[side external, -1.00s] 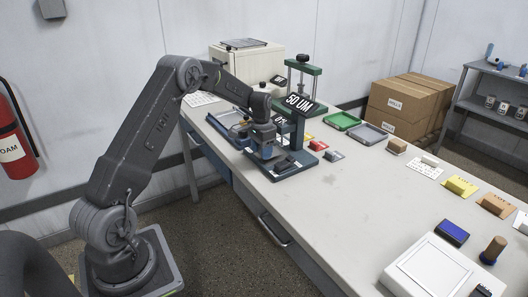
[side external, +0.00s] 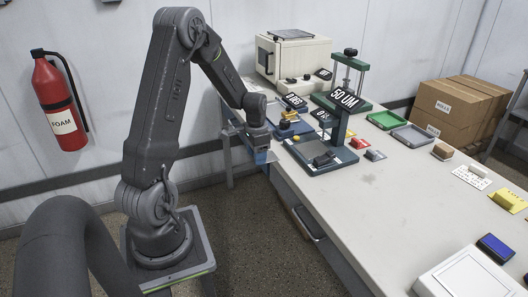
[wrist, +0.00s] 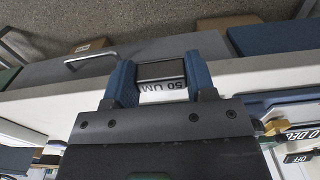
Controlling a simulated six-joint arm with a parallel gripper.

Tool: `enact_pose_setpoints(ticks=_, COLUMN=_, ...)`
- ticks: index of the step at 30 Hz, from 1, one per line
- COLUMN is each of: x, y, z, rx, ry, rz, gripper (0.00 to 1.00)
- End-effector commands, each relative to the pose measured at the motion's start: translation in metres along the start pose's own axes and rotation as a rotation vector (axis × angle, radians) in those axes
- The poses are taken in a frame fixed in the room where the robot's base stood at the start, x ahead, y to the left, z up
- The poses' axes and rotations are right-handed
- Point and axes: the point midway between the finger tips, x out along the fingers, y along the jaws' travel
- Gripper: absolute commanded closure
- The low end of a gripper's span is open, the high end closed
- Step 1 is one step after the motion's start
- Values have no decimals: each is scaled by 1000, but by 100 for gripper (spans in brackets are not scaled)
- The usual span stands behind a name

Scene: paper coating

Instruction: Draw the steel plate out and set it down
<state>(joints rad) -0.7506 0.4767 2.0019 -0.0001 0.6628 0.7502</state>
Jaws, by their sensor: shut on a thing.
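My gripper (side external: 262,155) is past the front edge of the table, left of the gauge stand in the side view. In the wrist view its two blue fingers (wrist: 161,75) are shut on the steel plate (wrist: 160,88), which shows a dark grip block and a pale part labelled 50 UM, upside down. The rest of the plate is hidden or too small to make out in the side view. The gauge stand (side external: 340,133) is dark green-blue, with a 50 UM sign on top and a dark pad on its base.
A blue item with a yellow knob (side external: 289,128) lies left of the stand. Green (side external: 383,119) and grey trays lie behind. A white oven-like box (side external: 293,58) stands at the back.

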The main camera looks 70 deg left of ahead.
Motion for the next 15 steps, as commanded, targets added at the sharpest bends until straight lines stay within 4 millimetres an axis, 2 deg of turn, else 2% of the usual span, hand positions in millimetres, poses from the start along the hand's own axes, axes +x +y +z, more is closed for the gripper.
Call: enact_pose_setpoints(ticks=15, x=3, y=0, z=-30, rx=1, ry=0, rz=0, gripper=79)
